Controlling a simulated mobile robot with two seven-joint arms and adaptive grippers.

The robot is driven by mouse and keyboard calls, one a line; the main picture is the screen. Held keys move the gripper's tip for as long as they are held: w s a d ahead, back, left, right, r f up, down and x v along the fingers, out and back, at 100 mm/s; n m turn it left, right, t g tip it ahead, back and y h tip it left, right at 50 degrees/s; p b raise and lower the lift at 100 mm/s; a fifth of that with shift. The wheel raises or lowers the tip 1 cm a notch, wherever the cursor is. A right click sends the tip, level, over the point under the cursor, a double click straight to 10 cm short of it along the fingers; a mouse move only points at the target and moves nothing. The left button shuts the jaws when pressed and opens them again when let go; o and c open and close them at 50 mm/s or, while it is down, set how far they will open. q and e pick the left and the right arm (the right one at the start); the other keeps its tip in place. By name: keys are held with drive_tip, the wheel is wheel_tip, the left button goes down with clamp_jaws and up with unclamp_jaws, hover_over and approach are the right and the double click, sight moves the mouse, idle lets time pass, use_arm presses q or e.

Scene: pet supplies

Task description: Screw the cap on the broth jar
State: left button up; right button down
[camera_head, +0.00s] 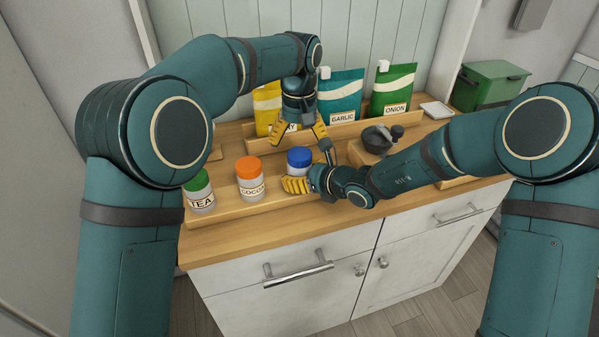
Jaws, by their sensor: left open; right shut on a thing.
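A jar (299,172) with a blue cap (299,156) stands at the right of the row on the wooden rack. Its label is hidden, so I cannot read whether it says broth. The blue cap sits on top of the jar; how tightly it is seated I cannot tell. My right gripper (310,170) is shut on the jar from the front right, its yellow finger across the jar's lower front. My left gripper (299,137) points down, open, just above and behind the blue cap, its yellow fingers spread to both sides.
A green-capped TEA jar (201,193) and an orange-capped COCOA jar (250,180) stand to the left. Behind are a yellow pouch (266,103), GARLIC pouch (340,95) and ONION pouch (391,90). A dark mortar (377,139) and green bin (488,84) are right.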

sight(300, 153)
use_arm(q)
drive_tip(key=shift+s+d+r, duration=0.15)
drive_tip(key=shift+r+n, duration=1.6)
drive_tip(key=shift+r, duration=0.05)
drive_tip(key=shift+f, duration=4.05)
drive_tip(key=c, duration=1.3)
drive_tip(key=shift+m, duration=1.6)
